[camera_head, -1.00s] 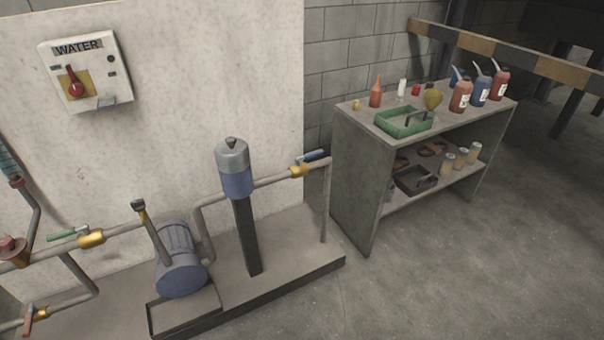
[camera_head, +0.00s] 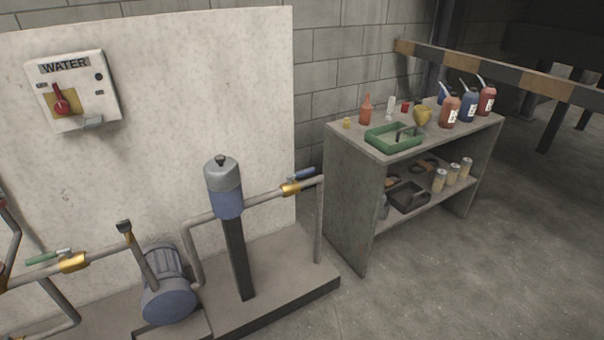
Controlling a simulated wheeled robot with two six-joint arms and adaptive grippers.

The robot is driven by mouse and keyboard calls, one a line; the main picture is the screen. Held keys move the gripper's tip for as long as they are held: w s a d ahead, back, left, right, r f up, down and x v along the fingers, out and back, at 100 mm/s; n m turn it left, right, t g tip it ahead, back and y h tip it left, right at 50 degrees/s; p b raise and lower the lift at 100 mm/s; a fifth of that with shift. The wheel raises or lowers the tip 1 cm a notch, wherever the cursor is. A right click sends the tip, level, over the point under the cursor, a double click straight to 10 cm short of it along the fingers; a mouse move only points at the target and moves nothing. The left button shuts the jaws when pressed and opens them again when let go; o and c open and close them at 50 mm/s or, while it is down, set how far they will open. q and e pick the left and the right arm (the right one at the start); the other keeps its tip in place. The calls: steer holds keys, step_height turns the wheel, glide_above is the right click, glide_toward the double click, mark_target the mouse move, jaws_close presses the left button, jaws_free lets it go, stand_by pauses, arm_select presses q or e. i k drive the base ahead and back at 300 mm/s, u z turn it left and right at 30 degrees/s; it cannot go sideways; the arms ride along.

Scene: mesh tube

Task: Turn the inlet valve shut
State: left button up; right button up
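A pipe run crosses in front of a pale wall panel. A brass valve with a green lever (camera_head: 48,257) sits on the pipe at the left; its brass body (camera_head: 74,262) is left of the pump motor. A second brass valve (camera_head: 291,189) with a blue lever (camera_head: 304,174) sits on the pipe at the right, beside the shelf. Both levers lie roughly along their pipes. No label shows which valve is the inlet. Neither of my grippers is in view.
A blue pump motor (camera_head: 168,287) and a grey-blue cylinder (camera_head: 224,188) stand on a low plinth (camera_head: 300,284). A WATER switch box (camera_head: 73,92) hangs on the panel. A shelf unit (camera_head: 344,200) with bottles and a green tray (camera_head: 394,145) stands right. Floor in front is clear.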

mark_target(298, 174)
steer(key=u, duration=0.1)
steer(key=k, duration=0.45)
steer(key=z, duration=1.3)
steer(key=i, duration=1.85)
steer(key=u, duration=0.4)
